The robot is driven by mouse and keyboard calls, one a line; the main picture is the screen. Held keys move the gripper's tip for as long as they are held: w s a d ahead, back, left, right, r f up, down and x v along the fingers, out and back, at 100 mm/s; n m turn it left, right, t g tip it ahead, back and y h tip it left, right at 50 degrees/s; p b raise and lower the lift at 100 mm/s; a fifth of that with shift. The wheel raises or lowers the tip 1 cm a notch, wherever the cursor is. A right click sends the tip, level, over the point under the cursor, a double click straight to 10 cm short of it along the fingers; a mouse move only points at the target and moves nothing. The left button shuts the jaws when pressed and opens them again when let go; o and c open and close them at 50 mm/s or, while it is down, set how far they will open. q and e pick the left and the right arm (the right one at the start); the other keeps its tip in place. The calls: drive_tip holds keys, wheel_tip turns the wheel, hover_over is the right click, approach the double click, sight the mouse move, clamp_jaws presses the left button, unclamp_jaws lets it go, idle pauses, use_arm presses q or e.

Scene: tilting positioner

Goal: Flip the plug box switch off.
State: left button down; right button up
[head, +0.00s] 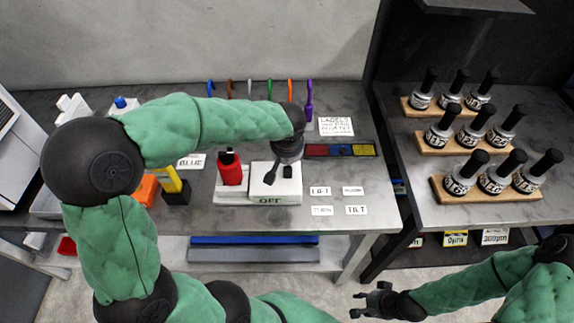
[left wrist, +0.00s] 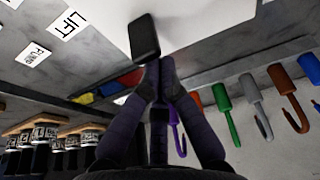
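The white plug box (head: 290,189) sits on the grey bench, with "OFF" lettered on its front edge. A small black block, seemingly its switch (head: 287,171), is on top; in the left wrist view a black switch (left wrist: 144,38) stands out from the white surface. My left gripper (head: 269,177) points down over the box. In the left wrist view its fingers (left wrist: 159,70) meet at the tips, right by the switch; I cannot tell whether they touch it. Nothing shows between them. My right gripper (head: 357,304) is open and empty at the lower right, away from the bench.
A red bottle (head: 231,170) and a yellow-and-black item (head: 174,186) stand left of the box. A tray of coloured blocks (head: 341,150) and flat labels (head: 356,210) lie to the right. Coloured hooks (head: 308,100) line the back. Several black-capped bottles (head: 440,128) stand on the right bench.

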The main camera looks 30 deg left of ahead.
use_arm(q)
drive_tip(key=shift+s+d+f+t+b, duration=0.2)
drive_tip(key=shift+t+b, duration=0.1)
drive_tip(key=shift+b, duration=0.15)
drive_tip(key=shift+s+d+r+b, duration=0.25)
drive_tip(key=shift+s+b, duration=0.1)
drive_tip(key=shift+b, duration=0.3)
drive_tip(key=shift+s+r, duration=0.15)
drive_tip(key=shift+s, duration=0.15)
use_arm(e)
wheel_tip(320, 180, down, 3)
drive_tip(key=shift+f, duration=0.2)
use_arm(q)
drive_tip(key=shift+r, duration=0.2)
use_arm(e)
drive_tip(key=shift+r, duration=0.1)
use_arm(q)
drive_tip(key=shift+r+p, duration=0.45)
drive_tip(key=shift+r, duration=0.2)
use_arm(e)
drive_tip(key=shift+r, duration=0.4)
